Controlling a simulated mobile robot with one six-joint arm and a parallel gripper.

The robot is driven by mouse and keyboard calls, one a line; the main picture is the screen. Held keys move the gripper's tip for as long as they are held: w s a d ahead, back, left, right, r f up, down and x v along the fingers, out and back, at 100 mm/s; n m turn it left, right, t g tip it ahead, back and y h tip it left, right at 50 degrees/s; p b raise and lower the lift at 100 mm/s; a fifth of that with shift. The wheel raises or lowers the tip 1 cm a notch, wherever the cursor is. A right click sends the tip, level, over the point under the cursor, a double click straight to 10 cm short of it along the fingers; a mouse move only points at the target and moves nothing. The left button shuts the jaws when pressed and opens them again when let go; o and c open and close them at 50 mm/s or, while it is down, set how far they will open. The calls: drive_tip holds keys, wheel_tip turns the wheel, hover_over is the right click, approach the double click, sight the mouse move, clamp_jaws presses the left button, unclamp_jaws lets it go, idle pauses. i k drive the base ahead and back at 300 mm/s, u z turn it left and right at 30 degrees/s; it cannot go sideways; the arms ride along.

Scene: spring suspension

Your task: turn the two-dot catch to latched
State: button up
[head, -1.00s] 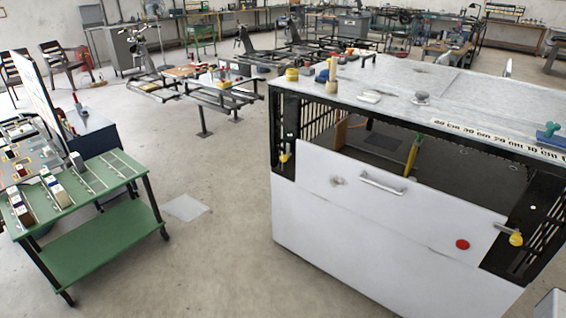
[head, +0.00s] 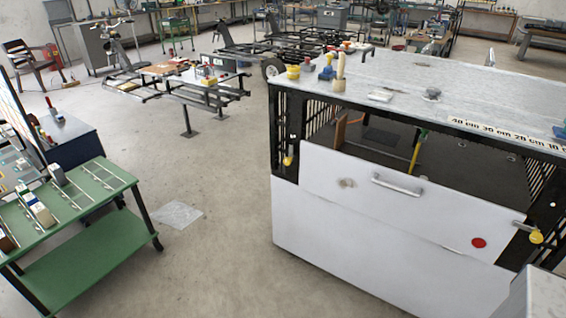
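Two yellow-handled catches show on the dark frame of a large white bench unit. The left catch (head: 288,160) is by the panel's upper left corner, its yellow knob hanging down. The right catch (head: 536,237) is at the panel's right end, its metal bar reaching left over the panel's edge and its yellow knob at the right. Small pale marks are near the left catch, but the dots are too small to count, so I cannot tell which is the two-dot catch. The white front panel (head: 400,212) has a bar handle and a red disc. My gripper is not in view.
The grey bench top (head: 400,75) carries small items and a ruler strip. A pale box-like shape (head: 545,295) fills the lower right corner. A green cart (head: 95,262) stands at the left. The concrete floor between cart and bench is clear except for a flat pale sheet (head: 176,214).

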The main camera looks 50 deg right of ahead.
sight(288, 162)
drive_tip(key=z, duration=0.25)
drive_tip(key=k, duration=0.85)
drive_tip(key=z, duration=0.2)
drive_tip(key=i, duration=0.65)
